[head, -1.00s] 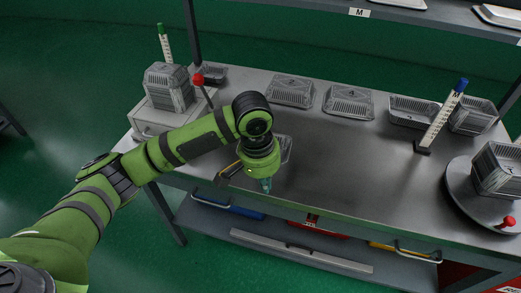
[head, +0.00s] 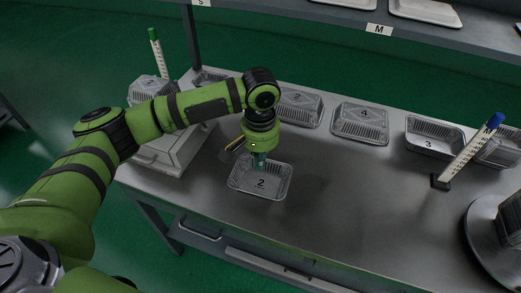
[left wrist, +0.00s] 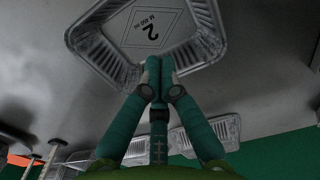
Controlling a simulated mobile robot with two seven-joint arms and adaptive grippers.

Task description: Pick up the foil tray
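The foil tray (head: 276,192) is an open, shallow silver tray marked "2". It sits on the grey worktable near its left end. My left gripper (head: 259,163) points down at the tray's far rim. In the left wrist view the gripper's fingertips (left wrist: 160,72) are pressed together at the rim of the tray (left wrist: 100,53), which appears pinched between them. The exact contact is partly hidden by the fingers. I cannot tell whether the tray is clear of the table. My right gripper is not in view.
Lidded trays (head: 297,107) and (head: 360,122) and an open tray marked "3" (head: 434,134) line the back. A blue-topped ruler post (head: 468,154) stands right, near a round turntable (head: 497,222). The table's middle is clear.

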